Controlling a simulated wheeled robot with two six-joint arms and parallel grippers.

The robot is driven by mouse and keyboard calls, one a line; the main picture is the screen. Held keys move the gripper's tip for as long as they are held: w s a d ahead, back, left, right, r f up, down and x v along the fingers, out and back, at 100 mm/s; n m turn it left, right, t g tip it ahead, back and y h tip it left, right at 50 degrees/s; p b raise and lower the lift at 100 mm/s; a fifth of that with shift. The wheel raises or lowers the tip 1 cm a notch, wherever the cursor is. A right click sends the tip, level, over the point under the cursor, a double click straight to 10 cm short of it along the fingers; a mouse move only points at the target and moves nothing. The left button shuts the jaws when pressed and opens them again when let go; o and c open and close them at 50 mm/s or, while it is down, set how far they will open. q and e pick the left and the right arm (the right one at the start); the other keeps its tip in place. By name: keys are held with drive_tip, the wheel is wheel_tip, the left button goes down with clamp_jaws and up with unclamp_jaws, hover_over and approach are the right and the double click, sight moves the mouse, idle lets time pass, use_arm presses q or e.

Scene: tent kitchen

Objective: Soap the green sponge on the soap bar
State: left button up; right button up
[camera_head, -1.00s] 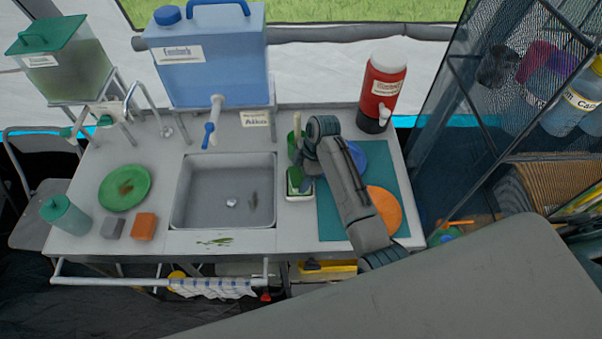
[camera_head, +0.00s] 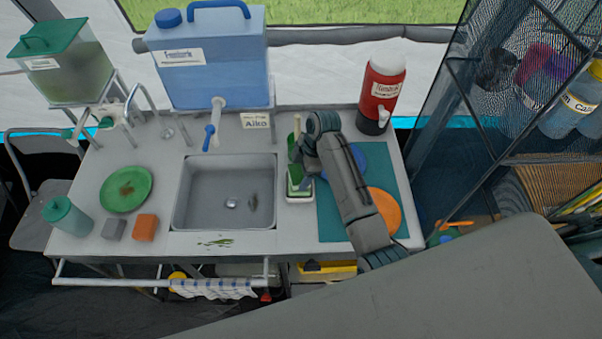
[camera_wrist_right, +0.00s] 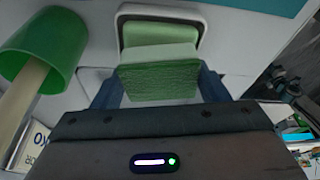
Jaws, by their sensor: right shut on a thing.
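My right gripper (camera_wrist_right: 160,90) is shut on the green sponge (camera_wrist_right: 160,82), which sits between its two fingers in the right wrist view. The pale green soap bar (camera_wrist_right: 160,32) lies in a white soap dish (camera_wrist_right: 196,18) just beyond the sponge. The sponge hides the near part of the soap, and I cannot tell whether they touch. In the head view my right gripper (camera_head: 300,168) is above the soap dish (camera_head: 299,198), right of the sink, and partly hides the sponge. My left gripper is not in view.
A green cup (camera_wrist_right: 38,50) with a wooden handle in it stands close beside the dish. A teal mat (camera_head: 330,222) with a blue plate (camera_head: 352,158) and an orange plate (camera_head: 384,210) lies to the right. The sink (camera_head: 224,190) is left, with a green plate (camera_head: 126,188) beyond.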

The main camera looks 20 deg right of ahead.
sight(297, 173)
drive_tip(key=shift+r, duration=2.25)
drive_tip(key=shift+f, duration=0.1)
